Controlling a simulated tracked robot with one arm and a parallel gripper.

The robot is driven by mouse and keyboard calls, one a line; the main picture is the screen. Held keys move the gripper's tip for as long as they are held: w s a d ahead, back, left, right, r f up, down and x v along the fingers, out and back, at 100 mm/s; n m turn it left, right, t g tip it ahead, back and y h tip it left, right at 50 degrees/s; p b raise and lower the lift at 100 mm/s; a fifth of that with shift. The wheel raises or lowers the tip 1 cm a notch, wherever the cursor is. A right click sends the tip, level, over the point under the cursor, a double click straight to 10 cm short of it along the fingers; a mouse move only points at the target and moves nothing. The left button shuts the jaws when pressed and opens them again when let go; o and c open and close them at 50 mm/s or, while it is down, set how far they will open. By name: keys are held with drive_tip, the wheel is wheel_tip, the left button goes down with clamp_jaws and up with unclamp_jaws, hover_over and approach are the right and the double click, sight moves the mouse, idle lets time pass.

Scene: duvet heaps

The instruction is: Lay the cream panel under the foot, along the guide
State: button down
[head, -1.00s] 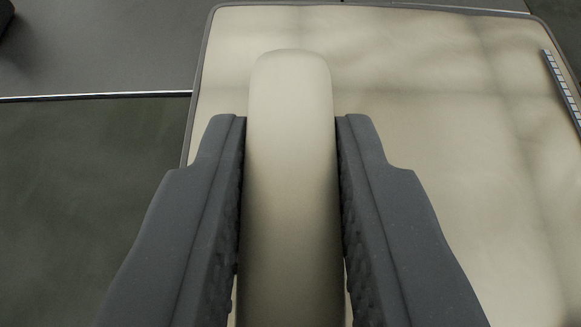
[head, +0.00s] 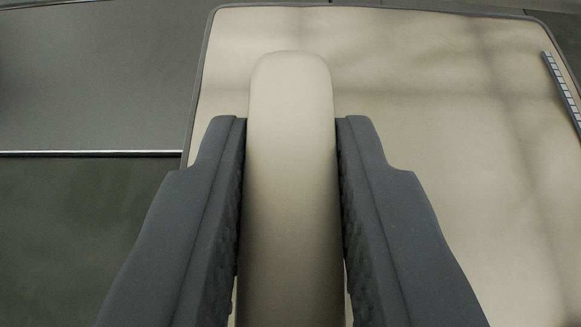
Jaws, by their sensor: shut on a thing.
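The cream panel (head: 430,150) fills the right and middle of the head view. It has a thin grey edging and soft shadow bands across it. My gripper (head: 291,125) is shut on a smooth, rounded cream ridge (head: 290,180) that stands between its two grey fingers. The ridge matches the panel in colour; I cannot see where the two join. The panel's near part is hidden behind the fingers or out of the picture. I cannot make out a foot or a guide.
A short ridged strip (head: 563,88) lies at the panel's right edge. To the left is a bare grey surface (head: 95,90), with a thin bright line (head: 90,153) between it and a darker greenish surface (head: 70,240). No obstacle shows on the left.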

drive_tip(key=c, duration=1.2)
unclamp_jaws()
drive_tip(key=shift+o, duration=0.2)
drive_tip(key=v, duration=1.3)
drive_tip(key=shift+s, duration=0.35)
drive_tip(key=shift+r, duration=0.1)
drive_tip(key=w+a+r+t+h+b, duration=0.1)
drive_tip(key=w+a+r+h, duration=0.1)
drive_tip(key=r, duration=1.4)
drive_tip(key=w+a+r+t+h, duration=0.1)
drive_tip(key=a+r+h, duration=0.15)
drive_tip(key=r, duration=1.45)
drive_tip(key=s+a+r+y, duration=0.1)
drive_tip(key=s+a+r, duration=0.4)
drive_tip(key=r, duration=0.3)
drive_tip(key=s+a+r+y, duration=0.1)
drive_tip(key=s+a+r, duration=0.5)
drive_tip(key=s+r, duration=0.1)
drive_tip(key=s+a+r+t+y, duration=0.1)
drive_tip(key=s+a+r, duration=0.4)
drive_tip(key=r, duration=0.5)
drive_tip(key=shift+s+a+m+y+b, duration=0.35)
drive_tip(key=shift+s+y+b, duration=0.1)
drive_tip(key=shift+s, duration=0.1)
